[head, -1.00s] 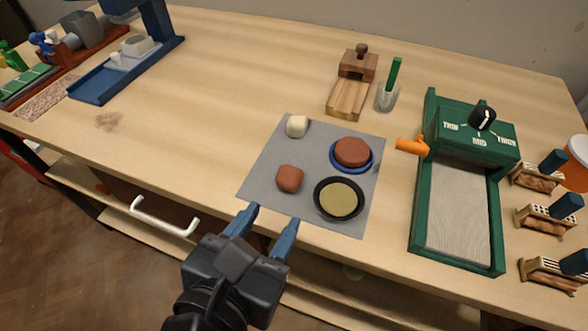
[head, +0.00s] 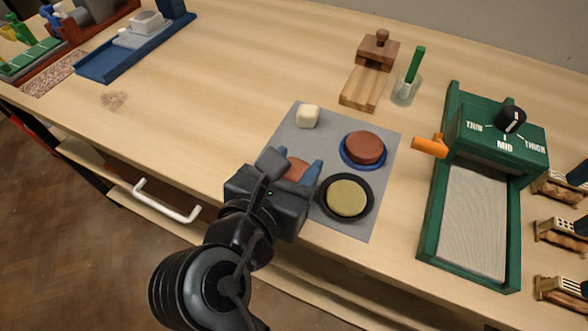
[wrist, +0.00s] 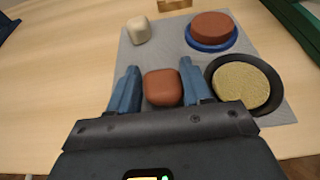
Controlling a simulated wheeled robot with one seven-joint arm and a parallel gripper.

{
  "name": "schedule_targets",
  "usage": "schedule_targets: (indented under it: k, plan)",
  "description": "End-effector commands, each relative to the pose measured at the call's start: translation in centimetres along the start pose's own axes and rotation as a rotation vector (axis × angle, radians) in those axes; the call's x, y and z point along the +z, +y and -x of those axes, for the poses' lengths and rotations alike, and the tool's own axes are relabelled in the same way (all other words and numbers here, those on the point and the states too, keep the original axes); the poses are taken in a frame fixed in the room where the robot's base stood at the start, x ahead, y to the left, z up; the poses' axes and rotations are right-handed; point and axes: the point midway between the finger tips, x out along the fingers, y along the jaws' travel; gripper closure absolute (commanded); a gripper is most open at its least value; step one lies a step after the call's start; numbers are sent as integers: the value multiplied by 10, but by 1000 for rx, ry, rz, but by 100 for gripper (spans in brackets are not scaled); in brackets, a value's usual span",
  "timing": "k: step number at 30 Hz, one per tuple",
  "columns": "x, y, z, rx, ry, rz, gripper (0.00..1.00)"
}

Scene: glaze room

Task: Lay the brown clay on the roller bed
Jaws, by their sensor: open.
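The brown clay (wrist: 163,87) is a small rounded reddish-brown block on the grey mat (head: 292,126). In the head view the clay (head: 297,169) is partly hidden behind my gripper (head: 291,171). In the wrist view my gripper (wrist: 158,85) is open, with one blue finger on each side of the clay. I cannot tell whether the fingers touch it. The roller bed (head: 474,222) is the pale ribbed surface of the green slab roller (head: 500,140) at the right. The bed is empty.
A white clay block (head: 307,117), a reddish disc (head: 366,147) on a blue dish and a black dish (head: 346,197) with a yellowish disc share the mat. An orange handle (head: 430,146) sticks out left of the roller. A wooden press (head: 370,75) and a glass holder (head: 407,90) stand behind.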

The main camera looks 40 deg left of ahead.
Motion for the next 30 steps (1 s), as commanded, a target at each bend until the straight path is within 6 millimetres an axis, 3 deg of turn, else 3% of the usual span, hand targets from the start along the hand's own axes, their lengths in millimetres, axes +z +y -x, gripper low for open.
schedule_targets:
  k: [6, 20, 30]
  plan:
    - [0, 0, -1, 0, 0, 0, 51]
    - [0, 0, 0, 1, 0, -1, 95]
    - [6, 0, 2, 1, -1, -2, 96]
